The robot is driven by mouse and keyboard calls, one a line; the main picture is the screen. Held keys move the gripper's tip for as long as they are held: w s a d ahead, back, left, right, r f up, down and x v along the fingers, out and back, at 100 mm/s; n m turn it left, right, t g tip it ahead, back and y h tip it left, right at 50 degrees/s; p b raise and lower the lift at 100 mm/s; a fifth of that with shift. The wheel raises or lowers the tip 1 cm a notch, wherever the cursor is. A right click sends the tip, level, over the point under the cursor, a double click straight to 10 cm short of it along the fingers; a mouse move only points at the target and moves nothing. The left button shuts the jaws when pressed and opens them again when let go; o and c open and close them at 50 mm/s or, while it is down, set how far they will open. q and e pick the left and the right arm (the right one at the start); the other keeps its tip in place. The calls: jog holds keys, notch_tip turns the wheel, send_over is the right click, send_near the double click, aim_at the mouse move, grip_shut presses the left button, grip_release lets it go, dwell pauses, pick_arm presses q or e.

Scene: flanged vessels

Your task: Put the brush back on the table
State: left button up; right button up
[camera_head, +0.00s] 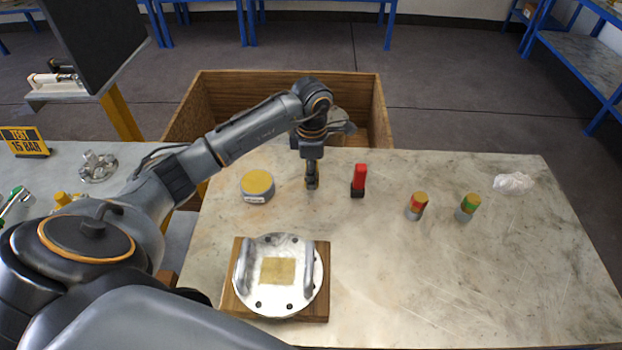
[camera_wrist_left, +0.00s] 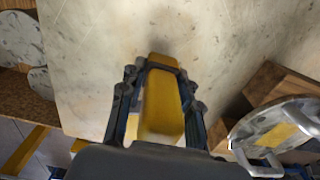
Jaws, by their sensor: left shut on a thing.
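My left gripper (camera_head: 312,182) is over the back part of the stone-topped table (camera_head: 420,290), pointing down. In the left wrist view its fingers (camera_wrist_left: 160,100) are closed around a yellow block-like piece, which I take to be the brush (camera_wrist_left: 162,115). In the head view the brush is mostly hidden by the gripper, with only a bit of yellow showing low between the fingers. The brush is at or just above the tabletop; I cannot tell whether it touches. My right gripper is not in view.
A grey tin with a yellow top (camera_head: 258,187) stands left of the gripper, a red-and-black object (camera_head: 359,180) close right. A round metal cover with two handles (camera_head: 278,300) lies on a wooden board nearer me. Two small containers (camera_head: 417,206) and a white cloth (camera_head: 514,183) are farther right.

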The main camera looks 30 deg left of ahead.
pick_arm(q)
jog(key=shift+w+a+f, duration=0.15)
jog(key=shift+f, duration=0.1)
notch_tip(320, 180, down, 3)
jog(key=shift+p, duration=0.7)
jog(key=shift+f, duration=0.25)
jog(key=o, duration=0.9)
jog(key=shift+o, duration=1.2)
jog(key=shift+r, duration=0.15)
